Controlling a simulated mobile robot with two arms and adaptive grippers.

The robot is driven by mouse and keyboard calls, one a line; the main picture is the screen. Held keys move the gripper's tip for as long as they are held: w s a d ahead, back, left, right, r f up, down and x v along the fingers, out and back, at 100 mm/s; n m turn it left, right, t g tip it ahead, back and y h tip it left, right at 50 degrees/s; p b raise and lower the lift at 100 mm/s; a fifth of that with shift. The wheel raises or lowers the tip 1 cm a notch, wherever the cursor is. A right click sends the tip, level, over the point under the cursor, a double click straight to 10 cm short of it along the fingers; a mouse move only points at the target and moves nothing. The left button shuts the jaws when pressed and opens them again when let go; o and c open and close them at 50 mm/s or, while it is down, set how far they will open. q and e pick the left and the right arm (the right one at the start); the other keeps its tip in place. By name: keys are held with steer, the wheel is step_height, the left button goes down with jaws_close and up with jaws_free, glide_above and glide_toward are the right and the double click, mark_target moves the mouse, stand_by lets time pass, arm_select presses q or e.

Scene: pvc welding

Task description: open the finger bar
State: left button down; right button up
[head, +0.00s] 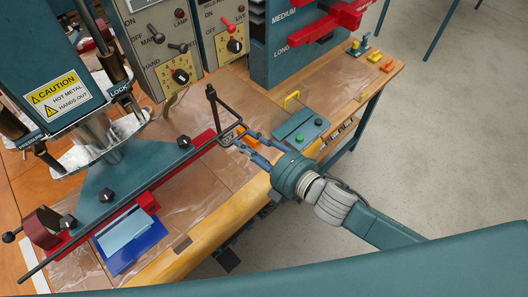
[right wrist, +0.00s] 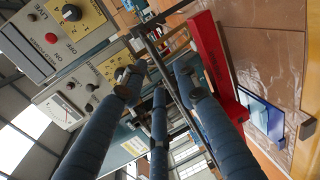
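The finger bar seems to be the long thin black bar (head: 140,189) running diagonally along the red strip of the teal machine. At its right end a black looped handle (head: 227,118) stands up. My right gripper (head: 241,143) has its spread blue fingertips close beside the lower end of this handle. In the right wrist view the three fingers (right wrist: 156,85) are apart, with black metal bars (right wrist: 165,57) beyond and between their tips. I cannot tell whether they touch the handle. My left gripper is not in view.
The machine carries a yellow caution label (head: 60,95). Control boxes (head: 160,47) with knobs stand behind. A blue tray (head: 128,240) lies in front of the red strip. Open floor lies to the right.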

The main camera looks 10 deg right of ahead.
steer(key=v, duration=0.7)
stand_by(0.3)
steer(key=w+d+f+m+g+h+b, duration=0.1)
steer(key=d+f+m+h, duration=0.4)
steer(key=f, duration=0.7)
steer(key=w+d+f+m+g+b, duration=0.1)
steer(key=w+d+f+m+b, duration=0.15)
steer(key=d+f, duration=0.7)
steer(key=s+d+f+m+g+h, duration=0.1)
steer(key=s+d+f+m+h, duration=0.2)
steer(key=f, duration=0.7)
steer(key=s+f+m+g, duration=0.1)
steer(key=s+f+m, duration=0.3)
steer(key=f, duration=0.6)
steer(key=s+d+f+m+g+h+b, duration=0.15)
steer(key=s+f+m+g, duration=0.25)
steer(key=s+f, duration=1)
steer(key=s+a+f+m+g+b, duration=0.1)
steer(key=s+f+m, duration=0.1)
steer(key=s, duration=0.7)
steer(key=s+a+f+m+g+b, duration=0.1)
steer(key=s+f, duration=0.4)
steer(key=s, duration=0.5)
steer(key=shift+s+a+m+g, duration=0.25)
steer(key=shift+m+g, duration=0.4)
steer(key=shift+g, duration=0.15)
